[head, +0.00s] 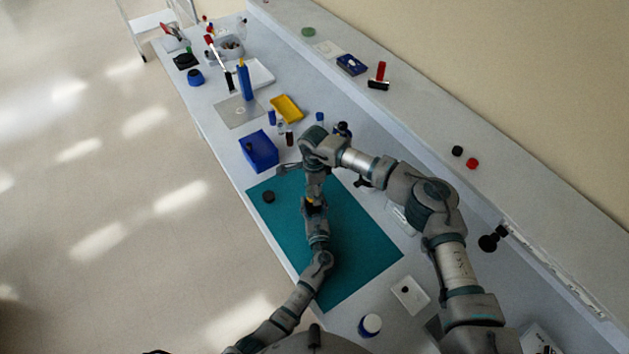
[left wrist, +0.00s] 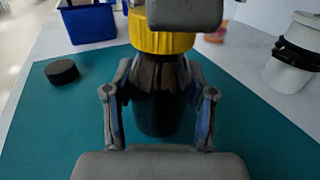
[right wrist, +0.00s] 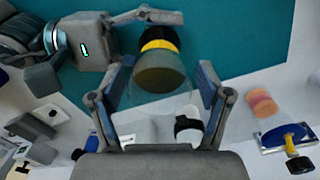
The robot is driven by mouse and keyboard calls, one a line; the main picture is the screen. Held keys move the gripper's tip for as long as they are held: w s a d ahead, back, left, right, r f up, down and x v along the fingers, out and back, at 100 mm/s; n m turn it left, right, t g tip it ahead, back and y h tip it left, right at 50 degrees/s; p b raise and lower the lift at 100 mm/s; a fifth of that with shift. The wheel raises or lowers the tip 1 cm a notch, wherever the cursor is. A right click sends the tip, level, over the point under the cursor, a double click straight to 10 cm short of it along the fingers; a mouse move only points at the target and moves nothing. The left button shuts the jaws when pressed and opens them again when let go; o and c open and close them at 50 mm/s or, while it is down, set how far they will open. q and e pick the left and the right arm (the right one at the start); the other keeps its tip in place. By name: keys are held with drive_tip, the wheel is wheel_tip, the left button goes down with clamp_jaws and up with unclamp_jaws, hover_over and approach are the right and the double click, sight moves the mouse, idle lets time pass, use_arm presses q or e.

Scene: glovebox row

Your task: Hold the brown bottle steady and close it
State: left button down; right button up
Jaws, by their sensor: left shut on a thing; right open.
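The dark brown bottle (left wrist: 160,100) with a yellow band (left wrist: 160,38) around its top stands between the fingers of my left gripper (left wrist: 160,92), which is shut on it. In the head view only the yellow part (head: 311,202) shows between my arms. My right gripper (right wrist: 163,78) is open above the bottle; the yellow band (right wrist: 160,45) and a brownish round part lie between and beyond its fingers. A clear shape also shows there; I cannot tell what it is. A black round cap (left wrist: 61,71) lies on the teal mat (head: 350,250), apart from the bottle; the head view shows it too (head: 268,197).
A blue bin (head: 260,152) stands beyond the mat, with a yellow tray (head: 286,108) and small bottles nearby. The mat's right half is largely clear. A raised ledge (head: 420,115) runs along the wall.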

use_arm(q)
drive_tip(key=shift+f, duration=0.15)
use_arm(e)
drive_tip(key=shift+f, duration=0.75)
drive_tip(key=c, duration=1.4)
drive_tip(key=shift+o, duration=0.2)
drive_tip(key=m, duration=1)
drive_tip(key=o, duration=1.4)
drive_tip(key=shift+r, duration=0.15)
wheel_tip(320, 180, up, 12)
drive_tip(key=shift+w+f, duration=0.15)
